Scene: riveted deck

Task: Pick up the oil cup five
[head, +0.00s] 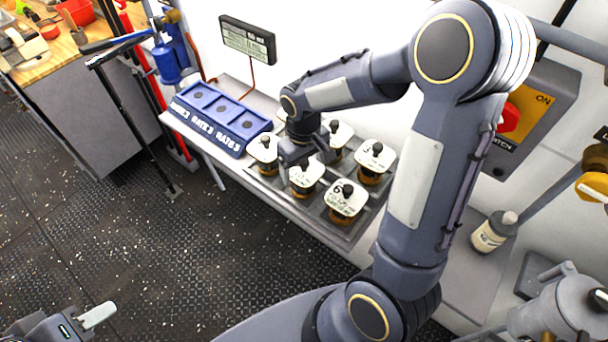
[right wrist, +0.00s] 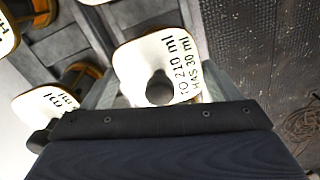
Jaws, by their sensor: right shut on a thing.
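Several oil cups with white square lids, black knobs and amber bodies stand in a grey tray (head: 337,229) on the bench. My right gripper (head: 303,163) reaches down from above and is shut on the front middle oil cup (head: 305,179). Its number is not legible. In the right wrist view this cup's lid (right wrist: 143,58) reads "TO 210 ml HAS 30 ml", with my fingers on either side. The cup marked 6 (head: 346,205) is beside it on the right, and another cup (head: 262,152) on the left. My left gripper (head: 97,315) is at the lower left, away from the cups, its opening unclear.
More cups, such as one (head: 375,162) that seems marked 3, stand in the back row close to my right gripper. A blue labelled rack (head: 215,118) lies left of the tray. A white bottle (head: 492,232) and a switch box (head: 540,112) are to the right.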

